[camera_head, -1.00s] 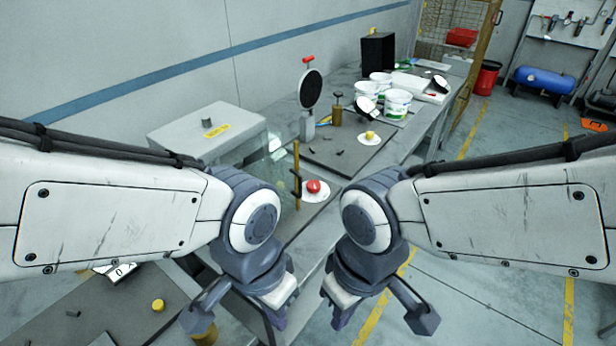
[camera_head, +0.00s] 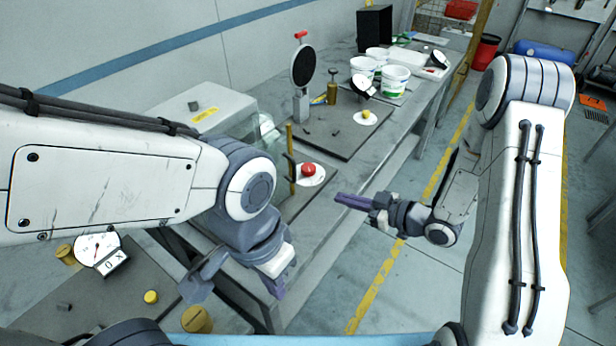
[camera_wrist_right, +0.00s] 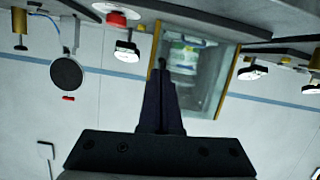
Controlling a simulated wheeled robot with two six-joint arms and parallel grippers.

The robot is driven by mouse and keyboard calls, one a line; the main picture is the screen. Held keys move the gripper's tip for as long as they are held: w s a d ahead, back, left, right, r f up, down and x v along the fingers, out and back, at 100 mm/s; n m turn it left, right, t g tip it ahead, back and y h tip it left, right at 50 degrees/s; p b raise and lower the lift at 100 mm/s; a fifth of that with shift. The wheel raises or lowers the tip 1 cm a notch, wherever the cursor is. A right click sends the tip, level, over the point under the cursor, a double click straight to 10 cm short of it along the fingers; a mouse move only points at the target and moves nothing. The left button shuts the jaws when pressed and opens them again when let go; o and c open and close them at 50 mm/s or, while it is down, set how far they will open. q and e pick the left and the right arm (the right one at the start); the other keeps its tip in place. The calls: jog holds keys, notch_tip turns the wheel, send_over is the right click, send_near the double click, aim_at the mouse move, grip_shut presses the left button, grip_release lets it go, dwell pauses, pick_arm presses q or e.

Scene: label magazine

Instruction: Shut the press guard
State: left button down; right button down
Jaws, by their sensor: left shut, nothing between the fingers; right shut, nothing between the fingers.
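The press is a pale grey housing (camera_head: 215,105) with a yellow label, left of centre in the head view. Its clear guard panel (camera_head: 262,132) has a yellow edge bar (camera_head: 290,150) with a dark handle; my left arm hides part of it. In the right wrist view the clear guard (camera_wrist_right: 205,85) shows yellow edges, with a white tub visible through it. How far the guard stands open is hard to tell. My right gripper (camera_head: 340,201) is shut and empty, pointing left toward the bar, apart from it.
A red button (camera_head: 309,169) on a white disc sits beside the guard. A round black disc on a stand (camera_head: 303,66) and white tubs (camera_head: 395,78) stand further back on the bench. A lower left bench holds a dial gauge (camera_head: 98,248).

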jog(key=w+a+r+y+p, duration=0.1)
jog(key=w+a+p, duration=0.1)
jog(key=a+p, duration=0.1)
jog(key=w+a+r+t+y+p, duration=0.1)
jog(key=w+a+y+p, duration=0.1)
jog(key=a, duration=0.4)
jog(key=shift+w+a+m+p, duration=0.25)
jog(key=shift+w+m+p, duration=0.15)
jog(key=shift+w+p, duration=0.2)
